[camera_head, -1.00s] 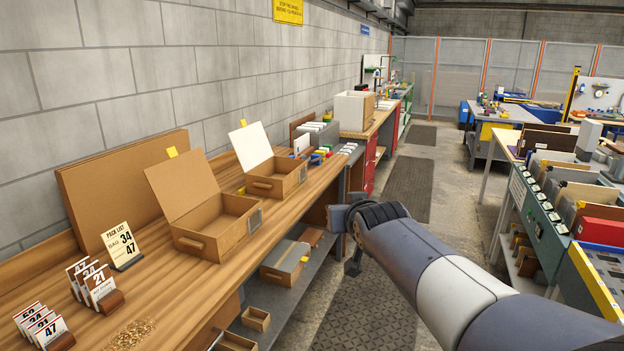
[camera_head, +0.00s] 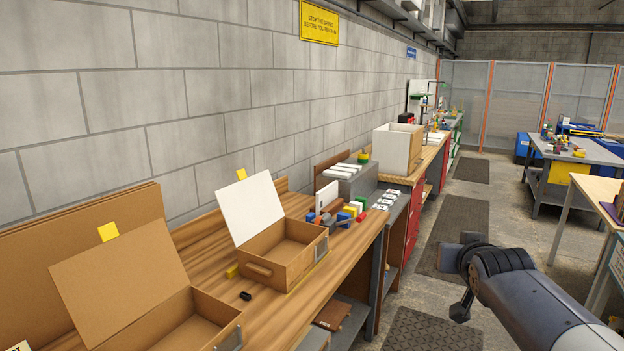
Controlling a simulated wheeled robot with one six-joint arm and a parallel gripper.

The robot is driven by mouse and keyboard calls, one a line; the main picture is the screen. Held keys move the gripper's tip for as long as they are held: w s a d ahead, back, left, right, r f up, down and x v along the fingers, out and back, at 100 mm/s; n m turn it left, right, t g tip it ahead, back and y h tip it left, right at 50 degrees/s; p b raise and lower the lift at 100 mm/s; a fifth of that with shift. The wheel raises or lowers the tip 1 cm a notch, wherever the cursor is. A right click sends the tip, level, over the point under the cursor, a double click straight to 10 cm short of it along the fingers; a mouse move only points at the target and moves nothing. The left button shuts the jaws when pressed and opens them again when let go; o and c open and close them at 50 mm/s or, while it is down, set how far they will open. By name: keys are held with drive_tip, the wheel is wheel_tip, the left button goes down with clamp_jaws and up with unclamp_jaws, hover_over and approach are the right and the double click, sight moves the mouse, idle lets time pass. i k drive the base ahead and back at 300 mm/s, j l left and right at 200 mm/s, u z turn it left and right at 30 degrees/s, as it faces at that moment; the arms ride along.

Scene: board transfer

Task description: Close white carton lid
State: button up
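The carton with the white lid (camera_head: 251,207) stands on the wooden bench, left of centre. Its lid is up, leaning back toward the wall, with a yellow tab at its top edge. The brown carton body (camera_head: 283,255) is open at the top, and its inside looks empty from here. My gripper (camera_head: 458,277) is at the end of my arm, to the right of the bench over the aisle, well apart from the carton. Its fingers are small and dark, and I cannot tell whether they are open or shut.
A second carton (camera_head: 195,326) with a raised brown lid stands nearer, at lower left. A small black object (camera_head: 245,296) lies between the cartons. Coloured blocks (camera_head: 350,210) and a grey unit (camera_head: 352,180) stand beyond. The aisle floor mat (camera_head: 445,246) is clear.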

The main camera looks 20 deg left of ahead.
sight(248, 205)
drive_tip(key=i+l, duration=0.15)
drive_tip(key=i, duration=1.5)
drive_tip(key=i+j+u, duration=0.1)
drive_tip(key=i+u, duration=0.15)
drive_tip(key=u, duration=0.15)
drive_tip(key=i+u, duration=0.25)
drive_tip(key=u, duration=0.15)
drive_tip(key=i+u, duration=0.4)
drive_tip(key=i+l+u, duration=0.1)
drive_tip(key=u, duration=0.3)
drive_tip(key=i+u, duration=0.2)
drive_tip(key=u, duration=0.2)
drive_tip(key=i+u, duration=0.25)
drive_tip(key=u, duration=0.15)
